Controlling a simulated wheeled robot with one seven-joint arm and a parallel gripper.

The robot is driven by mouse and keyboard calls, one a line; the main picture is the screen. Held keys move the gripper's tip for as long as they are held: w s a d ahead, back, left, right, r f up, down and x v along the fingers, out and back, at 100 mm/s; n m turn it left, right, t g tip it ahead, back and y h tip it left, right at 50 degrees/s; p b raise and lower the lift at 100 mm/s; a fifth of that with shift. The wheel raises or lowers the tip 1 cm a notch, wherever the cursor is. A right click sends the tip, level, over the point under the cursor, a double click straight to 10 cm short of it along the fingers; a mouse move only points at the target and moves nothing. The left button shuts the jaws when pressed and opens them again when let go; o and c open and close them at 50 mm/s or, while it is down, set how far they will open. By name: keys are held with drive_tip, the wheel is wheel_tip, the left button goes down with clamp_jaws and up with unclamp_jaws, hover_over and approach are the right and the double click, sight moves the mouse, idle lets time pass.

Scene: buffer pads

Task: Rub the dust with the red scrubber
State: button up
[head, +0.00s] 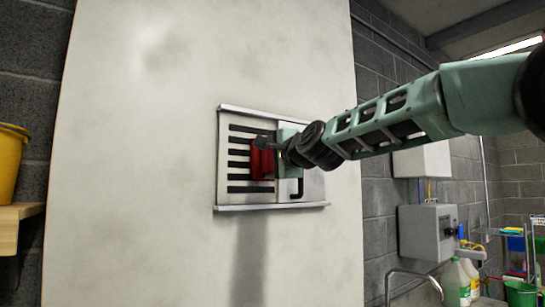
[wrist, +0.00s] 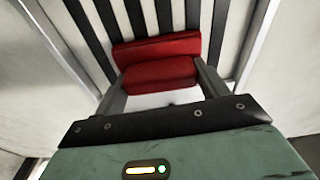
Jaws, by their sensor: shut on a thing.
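The red scrubber (head: 262,160) is at a slotted vent plate (head: 234,196) on the pale wall panel. My gripper (head: 275,150) is shut on the scrubber, and the wrist view shows the scrubber (wrist: 160,72) between the two fingers (wrist: 160,88). The scrubber lies over the dark slots, close to or against the plate; I cannot tell whether it touches. A hooked black handle shows at the plate's right side, partly behind my gripper. I cannot make out distinct dust; faint grey smudges show on the panel (head: 150,150).
Rails run along the plate's top (head: 262,113) and bottom (head: 270,207). A yellow bucket (head: 10,165) stands on a wooden shelf (head: 18,212) at left. A grey wall box (head: 428,234), bottles (head: 458,282) and a tap are at right. The panel left of the plate is clear.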

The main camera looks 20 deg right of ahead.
drive_tip(key=shift+w, duration=0.1)
drive_tip(key=d+b, duration=0.1)
drive_tip(key=b, duration=0.1)
drive_tip(key=w+d+b, duration=0.1)
drive_tip(key=d+b, duration=0.1)
drive_tip(key=shift+f+b, duration=0.15)
drive_tip(key=shift+b, duration=0.2)
drive_tip(key=shift+d+b, duration=0.3)
drive_tip(key=shift+d, duration=0.15)
drive_tip(key=shift+c, duration=0.3)
drive_tip(key=a+p, duration=0.2)
drive_tip(key=p, duration=0.1)
drive_tip(key=s+a+p, duration=0.1)
drive_tip(key=shift+a+r+p, duration=0.2)
drive_tip(key=shift+r+p, duration=0.1)
drive_tip(key=shift+r, duration=0.05)
drive_tip(key=shift+a+f, duration=0.2)
drive_tip(key=shift+a, duration=0.05)
